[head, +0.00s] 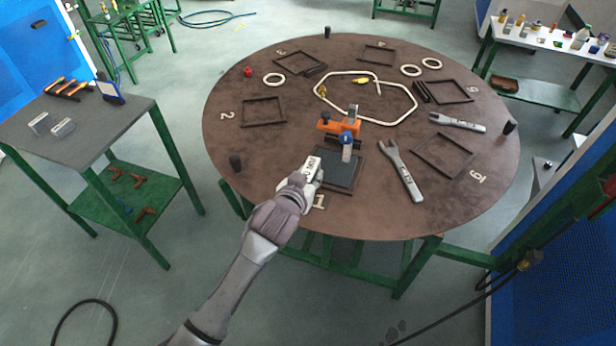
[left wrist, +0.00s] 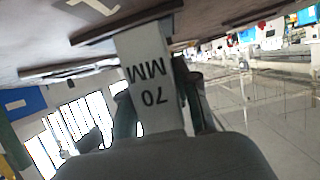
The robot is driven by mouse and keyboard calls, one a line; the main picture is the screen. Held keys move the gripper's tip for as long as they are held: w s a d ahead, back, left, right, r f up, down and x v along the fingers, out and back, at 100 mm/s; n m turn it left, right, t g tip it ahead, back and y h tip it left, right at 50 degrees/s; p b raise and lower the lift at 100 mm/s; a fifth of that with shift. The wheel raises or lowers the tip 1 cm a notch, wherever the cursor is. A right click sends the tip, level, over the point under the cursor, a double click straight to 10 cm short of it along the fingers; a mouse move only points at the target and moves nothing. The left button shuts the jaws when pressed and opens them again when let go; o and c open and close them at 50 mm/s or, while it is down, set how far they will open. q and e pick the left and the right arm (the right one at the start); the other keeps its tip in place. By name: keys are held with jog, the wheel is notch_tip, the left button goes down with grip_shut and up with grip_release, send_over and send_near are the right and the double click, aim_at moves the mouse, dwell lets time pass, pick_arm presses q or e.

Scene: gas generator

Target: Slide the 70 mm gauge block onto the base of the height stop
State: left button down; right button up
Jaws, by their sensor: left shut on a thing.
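The 70 mm gauge block (head: 312,164) is a pale bar just left of the dark square pad (head: 345,168) at the front of the round table. My left gripper (head: 308,178) is shut on it. In the left wrist view the block (left wrist: 150,85) shows "70 MM" upside down between the fingers (left wrist: 160,112), its far end close to the table. An orange device (head: 339,127) with a blue part (head: 346,139) and a grey cylinder stands behind the pad, apart from the block. It looks like the height stop; its base is hard to make out. My right gripper is out of view.
Two grey wrenches (head: 401,172) (head: 457,123) lie on the round table (head: 230,135) to the right. Empty dark frames (head: 264,111), pale rings (head: 274,80) and a cream hose loop (head: 415,100) lie farther back. A side table (head: 110,125) stands at left.

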pick_arm(q)
jog(key=b+x, duration=0.2)
jog(key=x, duration=0.1)
jog(key=shift+w+f, duration=0.15)
jog(key=shift+f, duration=0.2)
jog(key=shift+w+d+b, duration=0.2)
jog(key=shift+w+b, duration=0.05)
jog(key=shift+w, duration=0.3)
jog(key=shift+w+d+b, duration=0.2)
jog(key=shift+w, duration=0.4)
jog(key=shift+w+d+b, duration=0.3)
jog(key=shift+w+b, duration=0.15)
jog(key=shift+w, duration=0.4)
jog(key=shift+w+d+b, duration=0.25)
jog(key=shift+w+b, duration=0.2)
jog(key=shift+w, duration=0.45)
jog(key=shift+w+d, duration=0.15)
jog(key=shift+w, duration=0.35)
jog(key=shift+f, duration=0.15)
jog(key=c, duration=0.8)
grip_release()
jog(key=shift+s, duration=0.1)
jog(key=shift+o, duration=0.2)
